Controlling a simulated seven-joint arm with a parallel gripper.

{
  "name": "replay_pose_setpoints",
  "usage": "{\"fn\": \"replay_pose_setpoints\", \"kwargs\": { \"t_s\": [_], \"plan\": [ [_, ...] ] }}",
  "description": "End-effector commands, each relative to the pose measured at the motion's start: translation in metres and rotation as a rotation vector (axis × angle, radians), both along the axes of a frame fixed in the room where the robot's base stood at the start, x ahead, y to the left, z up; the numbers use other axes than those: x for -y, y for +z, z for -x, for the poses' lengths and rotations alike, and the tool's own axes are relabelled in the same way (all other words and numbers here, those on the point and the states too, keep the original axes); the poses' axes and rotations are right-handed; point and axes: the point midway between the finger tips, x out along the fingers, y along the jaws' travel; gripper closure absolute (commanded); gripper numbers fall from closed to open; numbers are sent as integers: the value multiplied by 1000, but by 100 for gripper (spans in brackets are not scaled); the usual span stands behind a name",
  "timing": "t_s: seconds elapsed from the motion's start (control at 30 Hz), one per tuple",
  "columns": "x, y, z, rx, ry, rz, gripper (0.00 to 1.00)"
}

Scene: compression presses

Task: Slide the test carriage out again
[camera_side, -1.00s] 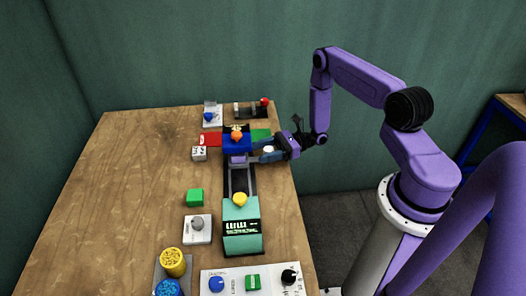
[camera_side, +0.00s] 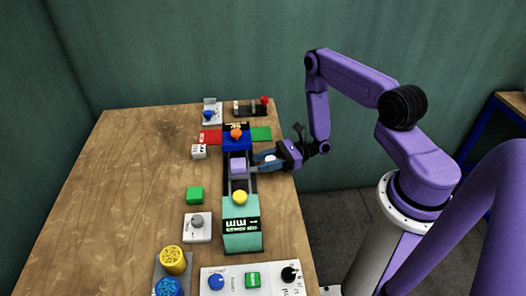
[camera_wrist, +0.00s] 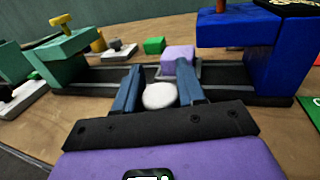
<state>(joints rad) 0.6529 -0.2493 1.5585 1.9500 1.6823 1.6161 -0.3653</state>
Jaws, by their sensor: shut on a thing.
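The test carriage (camera_wrist: 205,68) is a grey plate bearing a purple block (camera_side: 238,166). It sits on the dark rails (camera_side: 241,185) between the blue press (camera_side: 236,143) and the teal press (camera_side: 242,230), nearer the blue one. In the side view the block is just in front of the blue press, clear of its head. My gripper (camera_wrist: 159,78) reaches in from the right and is shut on the carriage's round white knob (camera_wrist: 160,95). The knob also shows between the fingers in the side view (camera_side: 270,158). The fingers hide how the knob joins the carriage.
Red (camera_side: 210,137) and green (camera_side: 261,134) pads flank the blue press. A green block (camera_side: 195,195) and a grey-knobbed box (camera_side: 197,228) stand left of the rails. A control panel (camera_side: 267,278) lies in front. The left table area is clear.

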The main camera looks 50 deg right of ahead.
Motion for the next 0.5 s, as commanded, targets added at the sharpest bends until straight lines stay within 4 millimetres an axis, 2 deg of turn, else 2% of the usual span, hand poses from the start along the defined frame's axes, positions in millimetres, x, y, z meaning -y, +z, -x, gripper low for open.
{"fn": "replay_pose_setpoints", "kwargs": {
  "t_s": [0.03, 0.2, 0.3, 0.5],
  "plan": [
    [-11, -1, 11, -13, 4, -3, 100],
    [-37, -1, 37, -11, 4, -2, 100],
    [-44, -1, 45, -8, 3, 1, 100],
    [-47, -1, 48, -3, 1, 4, 100]
  ]
}}
